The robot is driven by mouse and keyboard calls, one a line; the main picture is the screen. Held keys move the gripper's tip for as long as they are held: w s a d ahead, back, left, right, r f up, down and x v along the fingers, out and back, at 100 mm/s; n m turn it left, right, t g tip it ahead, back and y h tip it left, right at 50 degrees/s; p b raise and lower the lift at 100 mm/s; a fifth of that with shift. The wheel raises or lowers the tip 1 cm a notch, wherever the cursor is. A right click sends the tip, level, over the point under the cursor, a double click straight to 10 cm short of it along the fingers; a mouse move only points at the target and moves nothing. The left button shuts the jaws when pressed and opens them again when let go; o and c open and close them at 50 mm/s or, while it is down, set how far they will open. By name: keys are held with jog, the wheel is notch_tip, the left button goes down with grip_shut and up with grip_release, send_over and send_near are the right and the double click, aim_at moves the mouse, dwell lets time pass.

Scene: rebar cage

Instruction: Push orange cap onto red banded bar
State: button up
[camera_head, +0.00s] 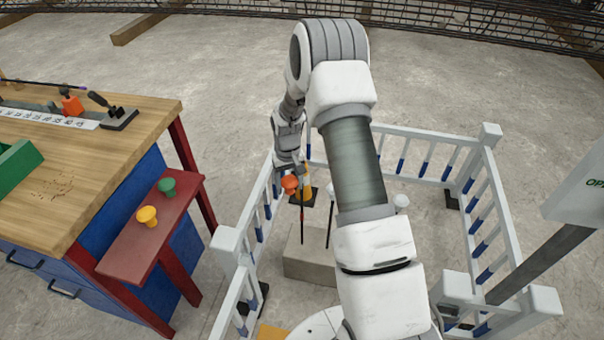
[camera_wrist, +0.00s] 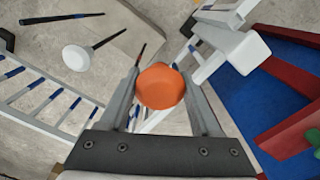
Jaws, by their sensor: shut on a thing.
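The orange cap (camera_head: 290,184) is between the fingers of my gripper (camera_head: 288,166), which is shut on it. In the wrist view the cap (camera_wrist: 160,86) shows its round face between the fingertips (camera_wrist: 162,84). The red banded bar (camera_head: 302,213) rises from a concrete block, just right of and below the cap in the head view. In the wrist view part of a dark bar with red (camera_wrist: 141,56) runs behind the left finger and cap. Its upper end is hidden, so I cannot tell whether the cap touches it.
The concrete block (camera_head: 312,265) carries another bar with a white cap (camera_head: 331,189). White railings (camera_head: 495,205) surround the block. A second white cap (camera_head: 400,202) is right of my arm. Yellow (camera_head: 147,215) and green (camera_head: 167,187) caps sit on the red shelf (camera_head: 145,243) beside the workbench.

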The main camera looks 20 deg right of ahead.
jog(key=w+d+b, duration=0.5)
jog(key=w+d, duration=0.1)
jog(key=w, duration=0.1)
jog(key=shift+w+d+f+b, duration=0.15)
jog(key=shift+w+d+b, duration=0.1)
jog(key=shift+d+b, duration=0.1)
jog(key=shift+f+b, duration=1.4)
jog(key=shift+f, duration=1.5)
jog(key=shift+f+b, duration=1.35)
jog(key=shift+f, duration=1.15)
jog(key=o, duration=1.4)
